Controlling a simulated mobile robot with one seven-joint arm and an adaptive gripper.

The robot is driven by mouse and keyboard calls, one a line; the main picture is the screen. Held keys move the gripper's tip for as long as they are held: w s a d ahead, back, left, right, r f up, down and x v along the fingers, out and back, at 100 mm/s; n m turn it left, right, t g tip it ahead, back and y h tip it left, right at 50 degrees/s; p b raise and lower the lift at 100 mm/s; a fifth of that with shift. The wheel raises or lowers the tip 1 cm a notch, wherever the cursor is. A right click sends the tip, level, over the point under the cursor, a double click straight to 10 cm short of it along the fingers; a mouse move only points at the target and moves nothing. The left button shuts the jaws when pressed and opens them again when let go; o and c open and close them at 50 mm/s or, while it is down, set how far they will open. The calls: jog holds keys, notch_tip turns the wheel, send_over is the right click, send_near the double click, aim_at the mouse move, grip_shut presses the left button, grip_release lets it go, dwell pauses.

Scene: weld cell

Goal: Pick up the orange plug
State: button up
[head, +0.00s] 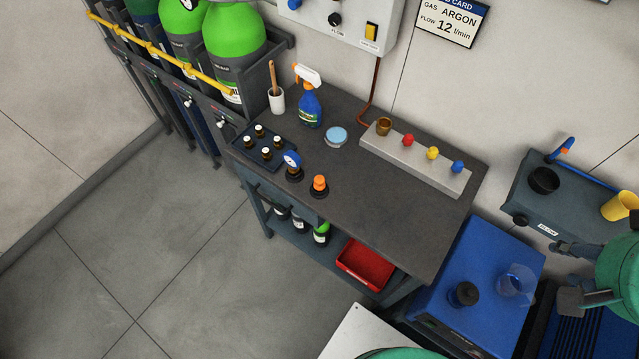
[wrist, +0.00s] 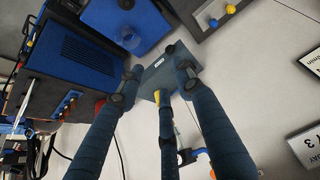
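The orange plug (head: 319,183) stands upright in a dark round base near the front edge of the dark bench top (head: 400,225) in the head view. I cannot make it out in the wrist view. My gripper (head: 568,272) is at the right edge of the head view, well to the right of the plug and apart from it. Part of it is cut off there. In the wrist view my gripper (wrist: 155,80) has its dark fingers spread, with nothing held between them.
A blue-faced gauge (head: 293,161) stands just left of the plug, beside a tray of small bottles (head: 263,155). A spray bottle (head: 310,107), a light-blue-lidded tin (head: 336,136) and a grey block with coloured knobs (head: 417,160) stand behind. The bench's right front is clear.

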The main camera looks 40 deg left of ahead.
jog(key=o, duration=0.3)
jog(key=w+a+f+m+g+y+p, duration=0.15)
jog(key=w+a, duration=0.45)
jog(key=a, duration=0.6)
jog(key=w+a+f+m+g+p, duration=0.1)
jog(key=w+a+f+m+g, duration=0.15)
jog(key=w+a, duration=0.7)
jog(key=s+a+f+m+g, duration=0.1)
jog(key=s+a+f, duration=0.2)
jog(key=a, duration=0.6)
jog(key=s+a+f+m+g+p, duration=0.1)
jog(key=s+a+f, duration=0.2)
jog(key=a+f, duration=0.5)
jog(key=s+a+f+p, duration=0.1)
jog(key=s+a+f, duration=0.2)
jog(key=a+f, duration=0.3)
jog(key=a, duration=0.5)
jog(key=shift+m+g+h, duration=0.35)
jog(key=shift+m+g, duration=0.05)
jog(key=shift+s, duration=0.1)
